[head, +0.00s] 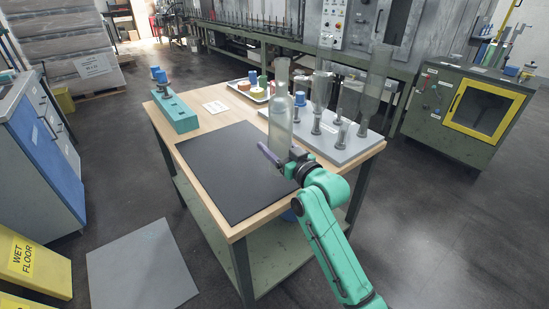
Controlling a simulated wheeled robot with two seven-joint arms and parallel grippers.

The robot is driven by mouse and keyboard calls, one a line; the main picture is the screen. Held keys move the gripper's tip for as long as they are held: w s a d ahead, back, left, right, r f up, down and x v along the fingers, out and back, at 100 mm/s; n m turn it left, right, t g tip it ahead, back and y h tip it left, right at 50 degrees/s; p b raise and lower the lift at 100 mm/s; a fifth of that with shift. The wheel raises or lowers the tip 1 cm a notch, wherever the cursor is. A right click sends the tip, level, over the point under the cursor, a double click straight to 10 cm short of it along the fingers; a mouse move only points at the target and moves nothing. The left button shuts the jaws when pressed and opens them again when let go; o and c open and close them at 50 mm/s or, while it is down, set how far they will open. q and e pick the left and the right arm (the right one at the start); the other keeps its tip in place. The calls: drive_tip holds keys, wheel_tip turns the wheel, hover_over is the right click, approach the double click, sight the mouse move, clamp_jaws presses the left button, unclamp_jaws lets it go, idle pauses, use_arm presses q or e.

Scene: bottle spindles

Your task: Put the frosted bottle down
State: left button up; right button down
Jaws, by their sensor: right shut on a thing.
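The frosted bottle (280,118) is tall, pale and translucent, and stands upright near the table's middle, at the right edge of the black mat (225,172). My right gripper (277,156) is shut on its lower part, reaching in from the front right. The gripper hides the bottle's base, so I cannot tell whether it touches the surface. Behind and right of it, a grey spindle board (345,155) carries clear bottles upside down on spindles, one (321,92) near the middle and a larger one (374,88) at right. My left gripper is not in view.
A green block with blue-topped parts (176,113) stands at the table's left. Most of the black mat is bare. Shorter spindles (338,117) stand empty on the board.

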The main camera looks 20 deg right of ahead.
wheel_tip(320, 180, down, 4)
drive_tip(key=shift+r, duration=0.25)
drive_tip(key=shift+f, duration=0.1)
unclamp_jaws()
drive_tip(key=v, duration=1.2)
drive_tip(key=shift+b, duration=0.4)
